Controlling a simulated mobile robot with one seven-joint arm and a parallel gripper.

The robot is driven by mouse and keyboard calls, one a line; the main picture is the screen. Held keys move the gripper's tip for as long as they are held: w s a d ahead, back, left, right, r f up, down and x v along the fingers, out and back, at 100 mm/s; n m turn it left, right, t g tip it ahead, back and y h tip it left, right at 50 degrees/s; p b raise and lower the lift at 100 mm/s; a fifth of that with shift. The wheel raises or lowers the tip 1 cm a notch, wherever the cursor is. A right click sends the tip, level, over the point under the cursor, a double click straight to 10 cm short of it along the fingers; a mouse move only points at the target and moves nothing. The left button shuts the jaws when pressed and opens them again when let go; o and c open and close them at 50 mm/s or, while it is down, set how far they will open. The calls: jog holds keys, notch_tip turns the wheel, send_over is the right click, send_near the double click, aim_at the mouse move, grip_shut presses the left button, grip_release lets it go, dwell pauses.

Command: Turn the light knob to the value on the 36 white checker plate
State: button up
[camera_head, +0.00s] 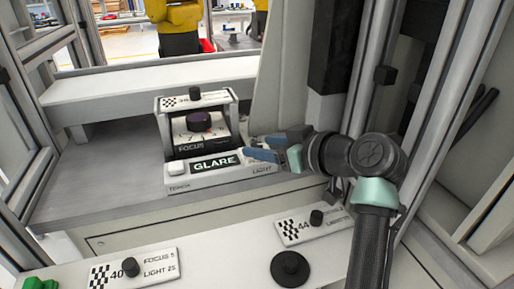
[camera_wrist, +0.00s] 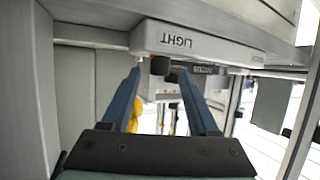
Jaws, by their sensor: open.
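The device has a display reading GLARE (camera_head: 214,163) and a FOCUS dial with a dark knob (camera_head: 199,121). Its LIGHT label (camera_head: 262,169) is at the front right and shows upside down in the wrist view (camera_wrist: 176,41). A dark knob-like piece (camera_wrist: 160,65) shows beside that label, between my fingertips; I cannot read its setting. My gripper (camera_head: 246,147) is open at the device's right side and hides part of it.
A plate marked 40, FOCUS 5, LIGHT 25 (camera_head: 158,269) lies on the front ledge. Another, apparently marked 44 (camera_head: 302,226), lies to its right. A black round piece (camera_head: 290,268) and a green object (camera_head: 40,285) are also there. A pale upright panel stands right of the device.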

jog(key=shift+x, duration=1.4)
grip_shut()
